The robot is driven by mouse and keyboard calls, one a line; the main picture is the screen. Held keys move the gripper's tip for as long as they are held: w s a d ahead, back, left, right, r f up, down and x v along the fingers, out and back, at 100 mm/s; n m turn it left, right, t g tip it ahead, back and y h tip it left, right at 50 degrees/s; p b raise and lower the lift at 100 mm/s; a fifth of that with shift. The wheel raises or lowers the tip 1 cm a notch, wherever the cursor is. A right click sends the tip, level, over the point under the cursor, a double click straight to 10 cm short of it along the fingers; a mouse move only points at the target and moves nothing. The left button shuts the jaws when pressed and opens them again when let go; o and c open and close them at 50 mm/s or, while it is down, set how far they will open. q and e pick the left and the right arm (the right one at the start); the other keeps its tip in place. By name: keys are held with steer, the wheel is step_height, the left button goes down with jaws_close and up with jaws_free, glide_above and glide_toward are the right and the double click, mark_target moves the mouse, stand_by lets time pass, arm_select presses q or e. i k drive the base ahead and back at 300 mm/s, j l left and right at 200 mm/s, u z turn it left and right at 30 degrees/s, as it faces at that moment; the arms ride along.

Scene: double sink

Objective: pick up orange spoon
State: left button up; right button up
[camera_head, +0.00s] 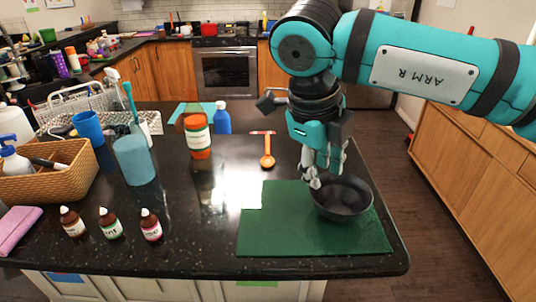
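The orange spoon (267,154) lies on the dark countertop, its bowl toward me and its handle pointing away. It is just behind the green mat (262,222) and left of my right gripper. My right gripper (322,180) points down over the mat, by the left rim of a dark bowl (344,199). Its fingers are partly hidden against the bowl, and whether they are open or shut is unclear. My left gripper is not in view.
An orange-red jar (197,137) and a blue bottle (222,118) stand left of the spoon. A teal cup (134,159), a wicker basket (58,172) and small brown bottles (111,224) are farther left.

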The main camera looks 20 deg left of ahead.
mark_target(267, 160)
steer(key=i+u, duration=0.25)
steer(key=u, duration=0.25)
steer(key=i+u, duration=0.25)
steer(key=u, duration=0.25)
